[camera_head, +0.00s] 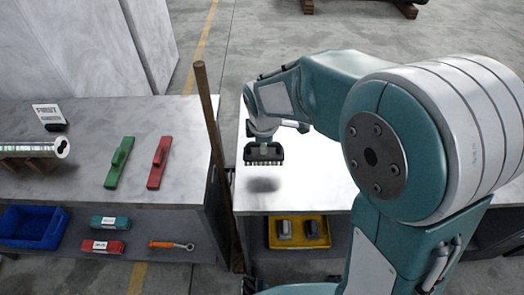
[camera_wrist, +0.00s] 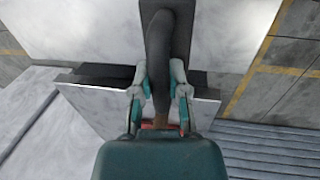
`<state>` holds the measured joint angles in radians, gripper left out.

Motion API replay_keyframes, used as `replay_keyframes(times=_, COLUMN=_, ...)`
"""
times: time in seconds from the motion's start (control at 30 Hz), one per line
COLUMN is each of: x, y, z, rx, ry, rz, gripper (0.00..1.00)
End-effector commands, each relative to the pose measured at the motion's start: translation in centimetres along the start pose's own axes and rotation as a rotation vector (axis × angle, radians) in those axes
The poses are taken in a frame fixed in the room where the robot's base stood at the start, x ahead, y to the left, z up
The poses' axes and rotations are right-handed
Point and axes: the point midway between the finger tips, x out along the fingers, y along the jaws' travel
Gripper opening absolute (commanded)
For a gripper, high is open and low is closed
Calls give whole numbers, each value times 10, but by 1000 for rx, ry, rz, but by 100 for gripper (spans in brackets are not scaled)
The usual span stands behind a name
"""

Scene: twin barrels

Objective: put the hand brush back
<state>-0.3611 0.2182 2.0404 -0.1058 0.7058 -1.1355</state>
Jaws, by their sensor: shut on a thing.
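My gripper (camera_head: 263,143) hangs over the right table (camera_head: 300,190) in the head view. It is shut on a dark object with a pale, toothed lower edge, which looks like the hand brush (camera_head: 264,156). The brush is clear of the tabletop, with its shadow below it. In the wrist view my gripper's fingers (camera_wrist: 161,88) stand on both sides of a long dark shape, likely the brush (camera_wrist: 164,50). The grip itself is partly hidden. A green handled block (camera_head: 119,163) and a red handled block (camera_head: 159,163) lie side by side on the left table (camera_head: 190,140).
A wooden pole (camera_head: 208,100) stands upright between the tables. A sign (camera_head: 49,116) and a metal cylinder (camera_head: 35,148) are on the left table. Its lower shelf holds a blue bin (camera_head: 30,228) and an orange-handled tool (camera_head: 170,245). A yellow tray (camera_head: 318,241) sits under the right table.

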Motion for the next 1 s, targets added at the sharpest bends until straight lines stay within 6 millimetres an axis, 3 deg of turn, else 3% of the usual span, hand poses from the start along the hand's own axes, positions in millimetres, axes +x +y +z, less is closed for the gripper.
replay_keyframes(times=0.27, x=21, y=11, z=-4, rx=0, ry=0, rz=-1, gripper=0)
replay_keyframes(times=0.47, x=48, y=5, z=-4, rx=0, ry=-1, rz=-2, gripper=0)
replay_keyframes(times=0.8, x=52, y=4, z=-4, rx=0, ry=0, rz=1, gripper=0)
replay_keyframes(times=0.83, x=52, y=4, z=-4, rx=0, ry=0, rz=1, gripper=33)
replay_keyframes(times=0.87, x=51, y=4, z=-4, rx=0, ry=0, rz=1, gripper=47)
replay_keyframes(times=0.9, x=51, y=4, z=-4, rx=0, ry=0, rz=1, gripper=54)
replay_keyframes(times=1.0, x=51, y=4, z=-4, rx=0, ry=0, rz=0, gripper=54)
